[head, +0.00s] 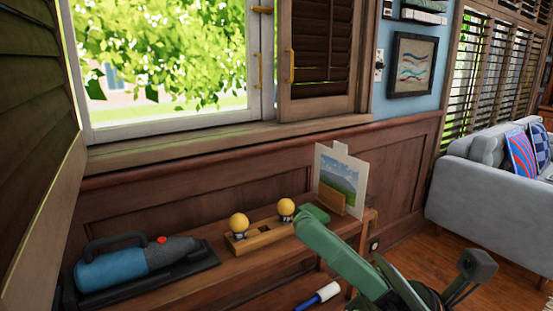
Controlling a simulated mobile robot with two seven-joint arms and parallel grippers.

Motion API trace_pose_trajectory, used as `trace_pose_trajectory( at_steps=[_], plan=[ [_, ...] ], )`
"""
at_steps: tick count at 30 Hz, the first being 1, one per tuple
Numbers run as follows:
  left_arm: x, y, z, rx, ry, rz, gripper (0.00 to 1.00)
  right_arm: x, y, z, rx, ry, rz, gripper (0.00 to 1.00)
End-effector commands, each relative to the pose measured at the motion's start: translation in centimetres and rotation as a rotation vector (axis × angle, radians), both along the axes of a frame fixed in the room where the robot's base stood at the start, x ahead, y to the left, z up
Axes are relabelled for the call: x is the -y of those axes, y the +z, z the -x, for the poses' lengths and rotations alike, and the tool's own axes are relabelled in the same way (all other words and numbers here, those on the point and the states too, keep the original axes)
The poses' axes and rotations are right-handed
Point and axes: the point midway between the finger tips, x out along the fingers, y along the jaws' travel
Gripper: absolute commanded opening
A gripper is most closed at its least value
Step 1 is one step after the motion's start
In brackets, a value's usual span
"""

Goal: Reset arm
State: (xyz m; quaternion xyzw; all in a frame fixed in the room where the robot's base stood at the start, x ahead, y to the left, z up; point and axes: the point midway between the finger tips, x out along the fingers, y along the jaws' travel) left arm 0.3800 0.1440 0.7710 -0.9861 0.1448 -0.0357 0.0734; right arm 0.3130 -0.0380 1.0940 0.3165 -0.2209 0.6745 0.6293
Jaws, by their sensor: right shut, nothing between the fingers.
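My right arm comes in at the lower right with green links. Its dark gripper (478,265) is low at the right, over the wood floor and in front of the grey sofa. It is shut and holds nothing. A green link of my arm reaches up in front of the right end of the wooden shelf (190,291) and hides part of it. My left gripper is not in view.
On the shelf are a blue and grey handheld device (130,268), a wooden holder (250,241) with two yellow-topped items, and a landscape picture (340,180). A white and blue cylinder (318,296) lies lower. A grey sofa (465,200) stands right; floor before it is clear.

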Motion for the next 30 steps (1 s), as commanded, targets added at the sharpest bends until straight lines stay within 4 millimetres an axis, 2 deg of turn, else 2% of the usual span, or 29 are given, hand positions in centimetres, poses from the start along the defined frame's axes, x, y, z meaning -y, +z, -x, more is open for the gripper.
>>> trace_pose_trajectory(
  at_steps=[1, 5, 10, 13, 16, 22, 24, 30],
  plan=[
    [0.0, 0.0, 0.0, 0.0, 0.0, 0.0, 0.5, 1.0, -1.4, -1.6, -0.19, 0.051, -0.06, 0.0],
    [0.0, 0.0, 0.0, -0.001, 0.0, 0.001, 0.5, 3.5, -5.8, -5.4, -0.646, 0.194, -0.238, 0.0],
    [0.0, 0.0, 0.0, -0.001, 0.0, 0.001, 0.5, 6.7, -14.1, -8.7, -1.197, 0.367, -0.537, 0.0],
    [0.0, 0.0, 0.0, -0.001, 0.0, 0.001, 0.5, 8.1, -19.3, -9.2, -1.461, 0.45, -0.727, 0.0],
    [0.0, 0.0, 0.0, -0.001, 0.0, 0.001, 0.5, 9.2, -24.2, -8.9, -1.67, 0.516, -0.914, 0.0],
    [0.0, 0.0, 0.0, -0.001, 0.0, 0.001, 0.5, 10.7, -33.0, -6.3, -1.991, 0.608, -1.3, 0.0],
    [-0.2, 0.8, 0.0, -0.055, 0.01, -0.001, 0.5, 10.8, -31.7, -6.5, -2.015, 0.582, -1.323, 0.0],
    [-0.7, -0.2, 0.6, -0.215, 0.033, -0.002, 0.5, 11.3, -32.5, -6.0, -2.12, 0.474, -1.424, 0.0]
  ],
)
